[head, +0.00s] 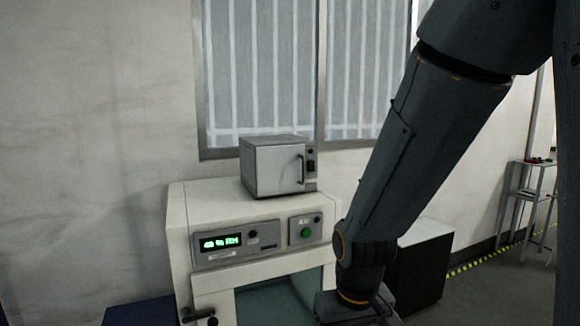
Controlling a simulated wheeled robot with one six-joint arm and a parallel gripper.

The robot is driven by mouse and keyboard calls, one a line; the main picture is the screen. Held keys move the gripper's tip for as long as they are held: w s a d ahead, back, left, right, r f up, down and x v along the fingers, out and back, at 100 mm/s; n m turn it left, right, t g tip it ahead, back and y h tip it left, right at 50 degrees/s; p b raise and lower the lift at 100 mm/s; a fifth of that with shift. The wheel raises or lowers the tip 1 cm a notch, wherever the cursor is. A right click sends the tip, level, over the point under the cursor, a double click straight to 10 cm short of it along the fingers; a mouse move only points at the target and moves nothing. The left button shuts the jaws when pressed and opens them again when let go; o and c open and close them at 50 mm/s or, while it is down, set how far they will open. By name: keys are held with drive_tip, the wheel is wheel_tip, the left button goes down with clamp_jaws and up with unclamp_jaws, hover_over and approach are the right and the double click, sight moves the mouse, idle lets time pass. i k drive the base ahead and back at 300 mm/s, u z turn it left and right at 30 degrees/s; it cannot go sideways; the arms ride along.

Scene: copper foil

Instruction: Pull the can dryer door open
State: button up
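A large cream cabinet (185,225) stands in the lower middle, with a lit green display, a green button and a glass-windowed front door (270,300). A dark handle (200,315) sits at the left of that door, near the bottom edge. A small grey metal box (275,170) stands on the cabinet, its front door shut, with a dark curved handle on the right. I cannot tell which of the two is the can dryer. My arm comes down from the upper right, and its wrist covers the cabinet's lower right. My gripper's fingers are below the picture.
A barred window (265,70) is in the wall behind. A white-topped dark cabinet (425,265) stands to the right, partly behind my arm. A small metal stand (530,190) is at the far right, with yellow-black floor tape near it. A blue surface (138,312) is at lower left.

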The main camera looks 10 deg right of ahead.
sight(280, 169)
drive_tip(key=u, duration=0.75)
drive_tip(key=i, duration=0.7)
drive_tip(key=z, duration=0.55)
